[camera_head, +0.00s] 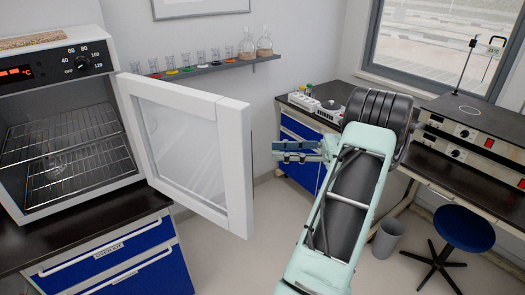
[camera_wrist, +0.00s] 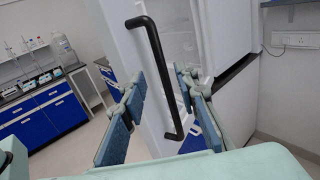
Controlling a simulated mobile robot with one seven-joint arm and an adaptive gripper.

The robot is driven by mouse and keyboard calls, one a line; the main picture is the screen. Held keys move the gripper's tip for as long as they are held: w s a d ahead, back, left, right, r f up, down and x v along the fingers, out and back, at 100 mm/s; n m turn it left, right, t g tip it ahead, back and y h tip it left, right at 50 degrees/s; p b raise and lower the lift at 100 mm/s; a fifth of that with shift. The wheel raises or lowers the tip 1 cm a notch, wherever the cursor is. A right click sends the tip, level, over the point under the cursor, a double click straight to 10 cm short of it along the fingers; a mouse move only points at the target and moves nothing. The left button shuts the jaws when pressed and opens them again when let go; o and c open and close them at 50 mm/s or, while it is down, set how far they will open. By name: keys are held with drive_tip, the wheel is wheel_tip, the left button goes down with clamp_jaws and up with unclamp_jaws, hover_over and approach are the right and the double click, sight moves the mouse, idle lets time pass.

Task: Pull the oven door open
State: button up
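The oven (camera_head: 66,120) stands at the left on a counter, and its wire racks show inside. Its white-framed glass door (camera_head: 236,165) is swung well open to the right, with the free edge towards my gripper. My gripper (camera_head: 280,151) is to the right of that edge, apart from it in the head view. In the wrist view, the door's outer face (camera_wrist: 118,40) carries a long black handle (camera_wrist: 153,55). My gripper (camera_wrist: 160,82) is open, and the handle's lower part appears between its two fingers. I cannot tell whether they touch it. The handle is hidden in the head view.
A blue-fronted cabinet (camera_head: 120,262) supports the oven. A wall shelf (camera_head: 215,67) with flasks is behind the door. A bench with equipment (camera_head: 465,118), a blue stool (camera_head: 460,229) and a grey bin (camera_head: 388,238) are at the right. Open floor lies below the door.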

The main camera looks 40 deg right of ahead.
drive_tip(key=shift+v, duration=1.5)
